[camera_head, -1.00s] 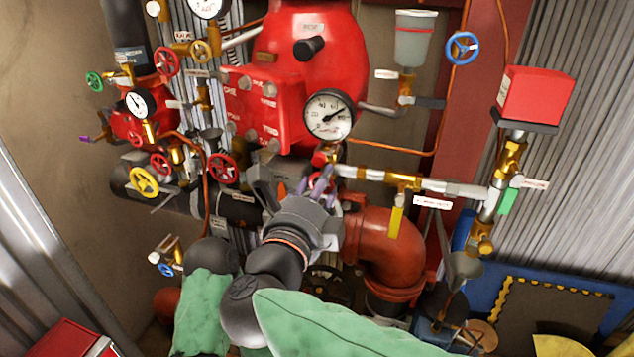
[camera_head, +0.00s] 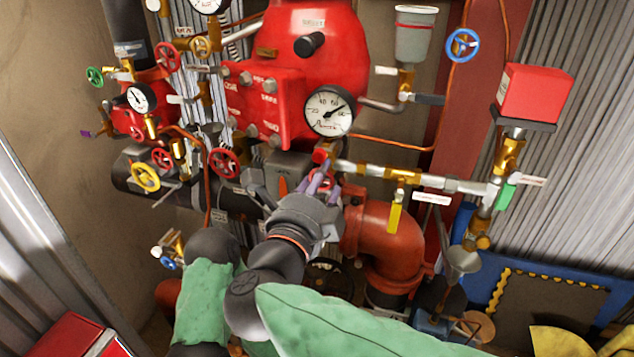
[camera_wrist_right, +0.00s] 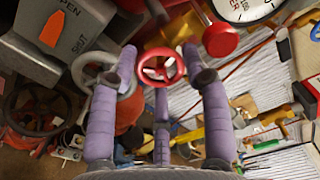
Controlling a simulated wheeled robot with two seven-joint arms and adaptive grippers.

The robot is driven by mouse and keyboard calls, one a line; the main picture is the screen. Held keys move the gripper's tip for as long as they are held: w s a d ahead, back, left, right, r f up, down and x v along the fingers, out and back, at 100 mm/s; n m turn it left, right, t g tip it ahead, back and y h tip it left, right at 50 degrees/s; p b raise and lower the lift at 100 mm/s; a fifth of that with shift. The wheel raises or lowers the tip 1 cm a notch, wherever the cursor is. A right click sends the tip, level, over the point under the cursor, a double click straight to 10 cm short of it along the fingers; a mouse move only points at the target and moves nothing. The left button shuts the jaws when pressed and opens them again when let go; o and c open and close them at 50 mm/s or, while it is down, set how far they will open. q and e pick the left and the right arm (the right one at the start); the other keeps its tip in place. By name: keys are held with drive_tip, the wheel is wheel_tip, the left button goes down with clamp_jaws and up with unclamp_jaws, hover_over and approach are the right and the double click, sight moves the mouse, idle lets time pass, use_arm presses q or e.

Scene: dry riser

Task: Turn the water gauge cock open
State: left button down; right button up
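A white-faced pressure gauge (camera_head: 330,111) stands in front of the red valve body, with a small red fitting (camera_head: 322,155) below it. I cannot tell for certain which part is the water gauge cock. My right gripper (camera_head: 320,184) is just below this fitting, its purple fingers pointing up. In the right wrist view the fingers (camera_wrist_right: 160,85) are spread and empty. A red handwheel (camera_wrist_right: 160,67) shows between and beyond the fingertips. A red round knob (camera_wrist_right: 220,41) is above the right finger, near the gauge's edge (camera_wrist_right: 243,8). My left gripper does not show.
A grey box with an orange pointer marked OPEN and SHUT (camera_wrist_right: 53,28) is close to the left finger. A grey handwheel (camera_wrist_right: 107,75) lies behind that finger. A pipe with a yellow lever (camera_head: 395,217) runs right of the gripper. A large red elbow (camera_head: 385,240) is below.

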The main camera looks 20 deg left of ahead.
drive_tip(key=shift+o, duration=1.3)
drive_tip(key=shift+d+f, duration=0.15)
drive_tip(key=shift+f, duration=0.1)
drive_tip(key=shift+w+d+r, duration=0.1)
drive_tip(key=shift+d+r, duration=0.05)
drive_tip(key=shift+a, duration=0.2)
